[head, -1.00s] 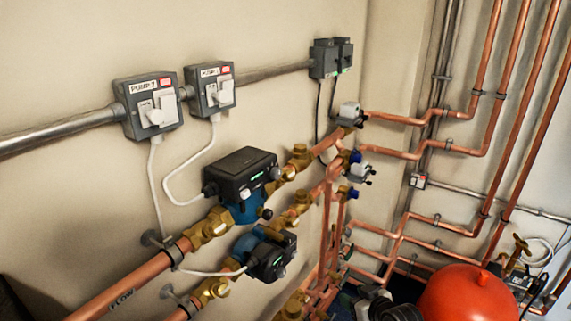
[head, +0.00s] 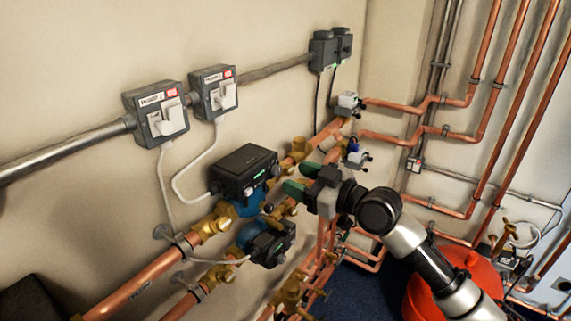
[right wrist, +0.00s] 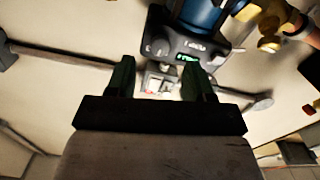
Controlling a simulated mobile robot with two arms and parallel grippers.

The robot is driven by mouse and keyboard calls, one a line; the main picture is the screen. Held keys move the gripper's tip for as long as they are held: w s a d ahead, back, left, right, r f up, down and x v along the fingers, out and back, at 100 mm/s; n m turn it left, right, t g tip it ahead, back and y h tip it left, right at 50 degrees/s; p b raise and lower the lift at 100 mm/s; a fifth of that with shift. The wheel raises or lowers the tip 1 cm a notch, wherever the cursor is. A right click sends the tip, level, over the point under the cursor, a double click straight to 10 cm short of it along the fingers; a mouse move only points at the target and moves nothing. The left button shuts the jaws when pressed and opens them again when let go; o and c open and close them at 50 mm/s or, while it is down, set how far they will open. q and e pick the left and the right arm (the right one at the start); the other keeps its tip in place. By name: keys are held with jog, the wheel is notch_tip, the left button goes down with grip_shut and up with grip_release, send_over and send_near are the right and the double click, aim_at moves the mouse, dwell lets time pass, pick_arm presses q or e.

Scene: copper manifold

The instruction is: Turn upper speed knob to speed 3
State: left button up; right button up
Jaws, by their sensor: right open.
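The upper pump (head: 243,168) has a black control head on a blue body, mounted on the upper copper pipe. A small round grey knob (head: 247,192) shows on its front face, beside a green display. In the right wrist view a black pump head (right wrist: 205,45) with a lit green display and a round knob (right wrist: 160,47) is beyond the fingertips. My right gripper (head: 286,185) is open, its green fingers pointing at the upper pump from the right. In the right wrist view the gripper (right wrist: 162,72) is empty, with the knob beyond its gap. The knob's setting is too small to read.
A lower pump (head: 268,243) sits just below. Brass valves (head: 212,225) and copper pipes (head: 150,272) crowd around both pumps. Two switch boxes (head: 155,112) (head: 213,92) hang on the wall above. A red vessel (head: 425,290) stands at the lower right.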

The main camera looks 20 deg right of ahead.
aim_at(280, 171)
jog(key=shift+p+x, duration=0.5)
jog(key=shift+x, duration=1.45)
jog(key=c, duration=0.9)
jog(key=shift+c, duration=0.2)
jog(key=m+p, duration=0.1)
jog(key=m, duration=0.3)
jog(key=shift+m, duration=0.4)
jog(key=shift+d+m+p, duration=0.1)
jog(key=shift+m+p, duration=0.7)
jog(key=shift+m, duration=1.3)
